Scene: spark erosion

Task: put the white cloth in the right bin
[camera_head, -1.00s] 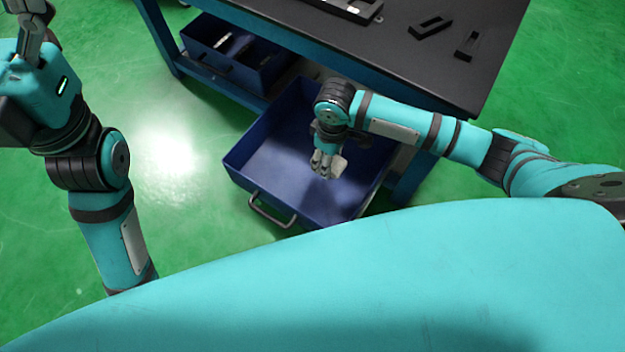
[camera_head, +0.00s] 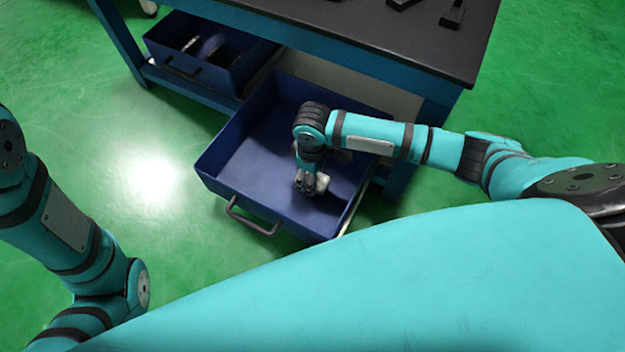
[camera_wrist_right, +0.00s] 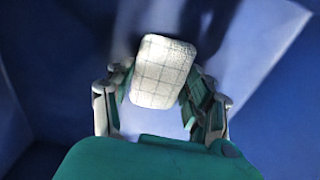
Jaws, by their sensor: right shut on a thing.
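The white cloth (camera_wrist_right: 162,72) is a pale folded piece with a grid pattern, held between the fingers of my right gripper (camera_wrist_right: 160,105) in the right wrist view. Whether the cloth touches the bin floor I cannot tell. The inside of this bin looks otherwise empty. My left gripper is outside the head view; only its arm shows at the left.
A second blue bin (camera_head: 182,62) with dark and pale items sits under the bench to the left. The dark bench top (camera_head: 370,30) overhangs the back of the right bin and carries black parts (camera_head: 453,14). Green floor (camera_head: 130,190) is clear at the left.

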